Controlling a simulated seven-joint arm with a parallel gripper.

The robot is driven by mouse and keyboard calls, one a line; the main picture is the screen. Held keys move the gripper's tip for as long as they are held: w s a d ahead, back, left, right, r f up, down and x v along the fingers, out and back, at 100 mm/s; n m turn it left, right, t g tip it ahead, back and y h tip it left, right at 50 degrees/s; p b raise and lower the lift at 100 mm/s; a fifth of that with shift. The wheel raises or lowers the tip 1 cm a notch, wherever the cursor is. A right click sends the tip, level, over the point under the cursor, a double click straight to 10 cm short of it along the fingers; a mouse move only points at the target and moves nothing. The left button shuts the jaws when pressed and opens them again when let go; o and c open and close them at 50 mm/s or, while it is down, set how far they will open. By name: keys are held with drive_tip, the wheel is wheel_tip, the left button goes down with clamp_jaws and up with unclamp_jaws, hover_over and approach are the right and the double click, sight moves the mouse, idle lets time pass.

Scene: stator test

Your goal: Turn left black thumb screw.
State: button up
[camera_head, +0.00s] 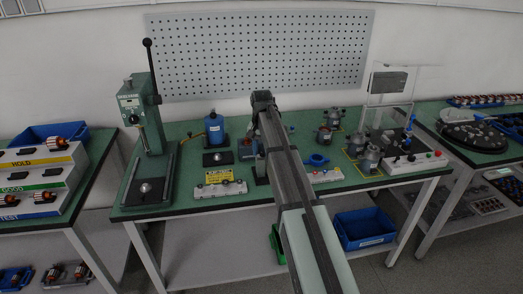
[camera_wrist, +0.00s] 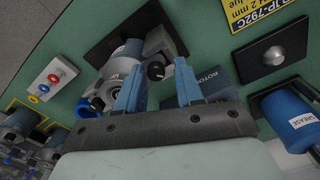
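In the wrist view, a grey clamp fixture (camera_wrist: 128,50) stands on a black base plate (camera_wrist: 103,48). A round black thumb screw (camera_wrist: 155,71) sticks out of its side and shows in the gap between my fingertips, closer to the left finger. My gripper (camera_wrist: 160,72) has two blue fingers spread apart. I cannot tell whether either finger touches the screw. Whether this is the left screw, and any second black screw, I cannot make out. In the head view, my arm covers most of this fixture and the fingertips.
The green bench (camera_head: 150,208) holds a press (camera_head: 140,120) at left, a blue grease can (camera_head: 214,128) and a yellow label block (camera_head: 219,178). Close by in the wrist view are a dark rotor box (camera_wrist: 208,78), a silver-knobbed plate (camera_wrist: 272,55) and a blue ring (camera_wrist: 85,108).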

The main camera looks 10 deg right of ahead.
drive_tip(key=shift+d, duration=0.25)
drive_tip(key=n, duration=0.4)
drive_tip(key=shift+n, duration=0.3)
drive_tip(key=n, duration=0.4)
drive_tip(key=shift+w+n, duration=0.15)
drive_tip(key=shift+n, duration=0.25)
drive_tip(key=n, duration=0.9)
drive_tip(key=shift+s+a, duration=0.2)
wheel_tip(320, 180, up, 14)
drive_tip(key=w+a+f+t+y, duration=0.1)
drive_tip(key=a+f, duration=0.2)
drive_tip(key=a, duration=0.7)
drive_tip(key=w+a+f+t, duration=0.1)
drive_tip(key=a+f, duration=0.2)
drive_tip(key=a, duration=0.8)
drive_tip(key=w+a+f+t+y, duration=0.1)
drive_tip(key=a+f, duration=0.2)
drive_tip(key=a, duration=0.7)
drive_tip(key=shift+a+t+y, duration=0.15)
drive_tip(key=shift+t+y, duration=0.15)
drive_tip(key=shift+w+f, duration=0.1)
